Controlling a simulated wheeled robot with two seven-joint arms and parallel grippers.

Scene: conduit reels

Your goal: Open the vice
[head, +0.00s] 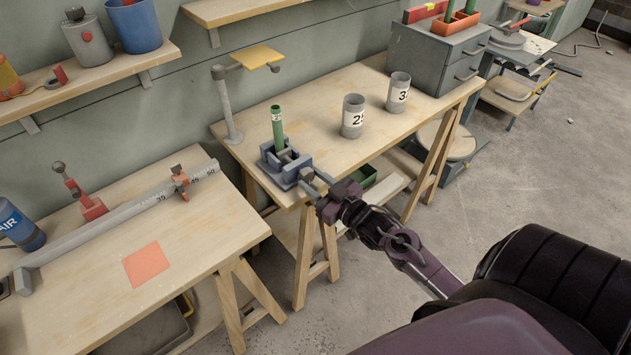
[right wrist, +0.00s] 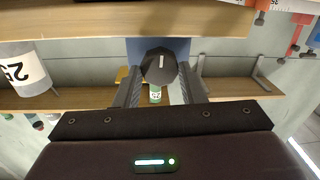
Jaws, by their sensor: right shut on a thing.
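The blue-grey vice (head: 284,166) sits at the front left corner of the wooden bench. A green tube (head: 278,128) with a white label stands upright in it, and its labelled end shows in the right wrist view (right wrist: 155,94). My right gripper (head: 314,183) is at the front of the vice, shut on its dark round handle knob (right wrist: 159,66). In the right wrist view the two fingers (right wrist: 158,88) lie on either side of the knob, which carries a pale line. The gap between the vice jaws is partly hidden by the tube. My left gripper is out of view.
Two grey cups marked with numbers (head: 353,117) (head: 398,92) stand on the bench right of the vice. A lamp-like stand (head: 229,105) is behind it. A grey drawer cabinet (head: 437,57) stands at the far end. A lower left table (head: 110,235) holds a long measuring rail.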

